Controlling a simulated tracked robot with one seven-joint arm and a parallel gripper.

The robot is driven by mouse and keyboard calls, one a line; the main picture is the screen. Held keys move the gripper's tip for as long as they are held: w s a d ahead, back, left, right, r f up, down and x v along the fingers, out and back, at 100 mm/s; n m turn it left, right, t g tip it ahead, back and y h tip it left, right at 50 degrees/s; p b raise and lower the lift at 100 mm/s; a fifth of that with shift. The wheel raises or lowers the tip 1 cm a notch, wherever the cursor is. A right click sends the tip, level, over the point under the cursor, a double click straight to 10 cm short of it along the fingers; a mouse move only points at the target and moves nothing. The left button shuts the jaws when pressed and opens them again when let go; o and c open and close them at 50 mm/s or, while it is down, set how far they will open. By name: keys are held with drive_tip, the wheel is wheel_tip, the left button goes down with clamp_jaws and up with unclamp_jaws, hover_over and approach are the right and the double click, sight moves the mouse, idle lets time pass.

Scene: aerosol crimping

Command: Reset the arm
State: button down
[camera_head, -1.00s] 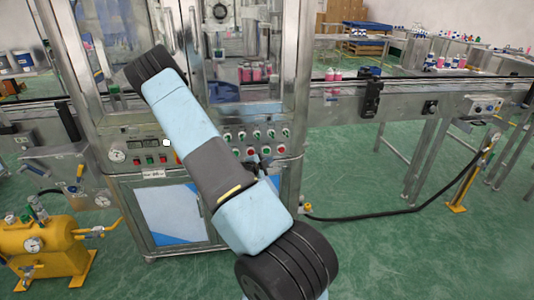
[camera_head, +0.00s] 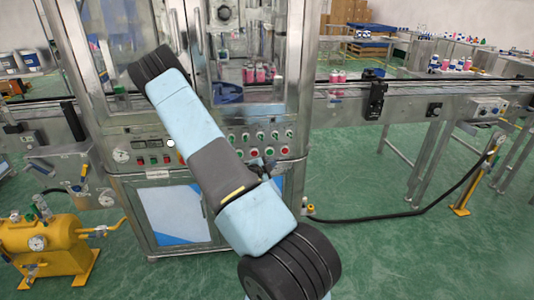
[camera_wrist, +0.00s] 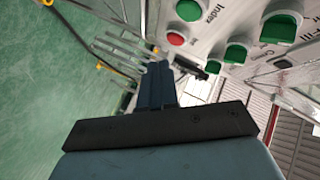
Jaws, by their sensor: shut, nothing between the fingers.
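My arm crosses the middle of the head view, in front of the crimping machine (camera_head: 296,100). In the wrist view my gripper (camera_wrist: 156,72) shows as dark blue fingers pressed together, with nothing between them. It is close to the machine's button panel (camera_wrist: 215,50), where a red button (camera_wrist: 176,39) and several green buttons (camera_wrist: 188,10) show at the top. In the head view the same panel (camera_head: 215,140) is partly covered by my arm, and my fingertips cannot be made out clearly there. I cannot tell whether the fingers touch the panel.
A conveyor (camera_head: 345,108) runs right from the machine, carrying pink bottles (camera_head: 337,77). A yellow tank (camera_head: 45,245) stands at lower left. A black hose (camera_head: 390,217) lies on the green floor (camera_head: 400,260), which has free room at lower right.

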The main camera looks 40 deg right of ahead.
drive_tip(key=w+a+r+n+t+y, duration=0.3)
drive_tip(key=w+a+r+n+y, duration=0.35)
drive_tip(key=a+r, duration=0.5)
drive_tip(key=s+a+r+n+t+y, duration=0.1)
drive_tip(key=s+a+r+n+y, duration=0.2)
drive_tip(key=a+r+n+y, duration=0.7)
drive_tip(key=s+a+r+n, duration=0.4)
drive_tip(key=s+a+r, duration=0.8)
drive_tip(key=a+r, duration=0.15)
drive_tip(key=s+a+r+n+g, duration=0.1)
drive_tip(key=s+n, duration=0.2)
drive_tip(key=s, duration=0.5)
drive_tip(key=s+a+r+n+g+h, duration=0.1)
drive_tip(key=s+r+n, duration=0.1)
drive_tip(key=s, duration=0.6)
drive_tip(key=shift+a+r+n, duration=0.25)
drive_tip(key=shift+a+n, duration=0.1)
drive_tip(key=shift+n, duration=0.3)
drive_tip(key=c, duration=1.8)
unclamp_jaws()
drive_tip(key=shift+h, duration=0.25)
